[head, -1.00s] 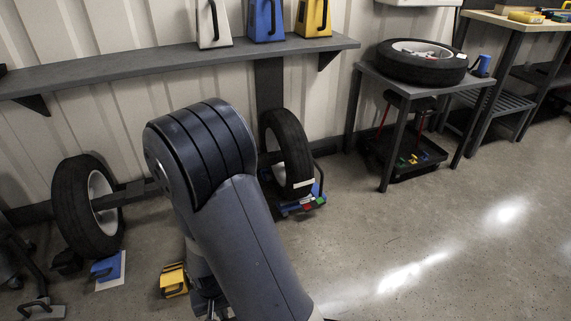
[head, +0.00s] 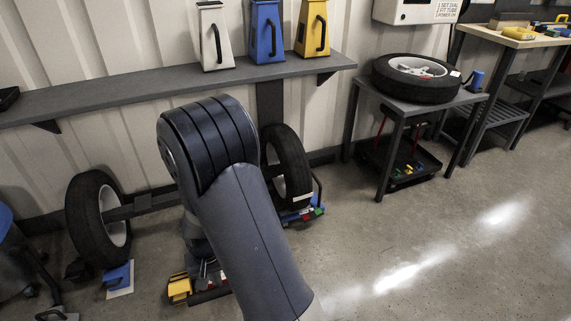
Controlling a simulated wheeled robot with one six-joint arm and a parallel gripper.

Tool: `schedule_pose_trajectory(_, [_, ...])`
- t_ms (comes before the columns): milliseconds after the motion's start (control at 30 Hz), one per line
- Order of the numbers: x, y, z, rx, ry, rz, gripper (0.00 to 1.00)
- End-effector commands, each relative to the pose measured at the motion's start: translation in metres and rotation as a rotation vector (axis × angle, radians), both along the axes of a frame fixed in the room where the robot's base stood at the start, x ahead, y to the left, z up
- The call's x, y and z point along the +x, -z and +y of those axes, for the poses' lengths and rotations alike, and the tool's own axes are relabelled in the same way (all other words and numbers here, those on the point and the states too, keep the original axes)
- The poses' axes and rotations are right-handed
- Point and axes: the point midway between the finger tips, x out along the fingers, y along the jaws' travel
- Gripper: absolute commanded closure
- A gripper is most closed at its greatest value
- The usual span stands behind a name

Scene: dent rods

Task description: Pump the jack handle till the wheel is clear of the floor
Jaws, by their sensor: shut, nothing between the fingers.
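A left wheel (head: 84,222) and a right wheel (head: 291,163) stand upright by the wall, with a dark axle bar (head: 145,202) running in from the left wheel behind my arm. Whether either wheel touches the floor cannot be told. My gripper (head: 208,270) is low near the floor between the wheels, mostly hidden behind my forearm; the little that shows looks shut and empty. A low dark and red object (head: 208,295), perhaps part of the jack, lies just under it. No jack handle can be made out clearly; my arm covers that area.
A yellow block (head: 180,288) and a blue block on a pale plate (head: 118,277) lie on the floor. A wall shelf (head: 130,93) carries white, blue and yellow handled cases. A table (head: 425,105) with a flat tyre (head: 416,80) stands right. The floor at right is clear.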

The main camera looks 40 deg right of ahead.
Motion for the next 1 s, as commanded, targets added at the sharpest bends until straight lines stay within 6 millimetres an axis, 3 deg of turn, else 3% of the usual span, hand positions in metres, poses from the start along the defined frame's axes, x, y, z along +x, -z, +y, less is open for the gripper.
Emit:
schedule_pose_trajectory(33, [0.006, -0.012, -0.002, 0.000, 0.001, 0.000, 1.00])
schedule_pose_trajectory(100, [0.010, -0.015, -0.004, 0.000, 0.001, 0.001, 1.00])
schedule_pose_trajectory(467, [0.011, -0.012, -0.004, 0.000, -0.001, 0.002, 1.00])
schedule_pose_trajectory(800, [-0.029, 0.046, 0.009, 0.000, -0.002, 0.003, 1.00])
schedule_pose_trajectory(1000, [-0.046, 0.062, 0.015, 0.000, -0.001, 0.001, 1.00])
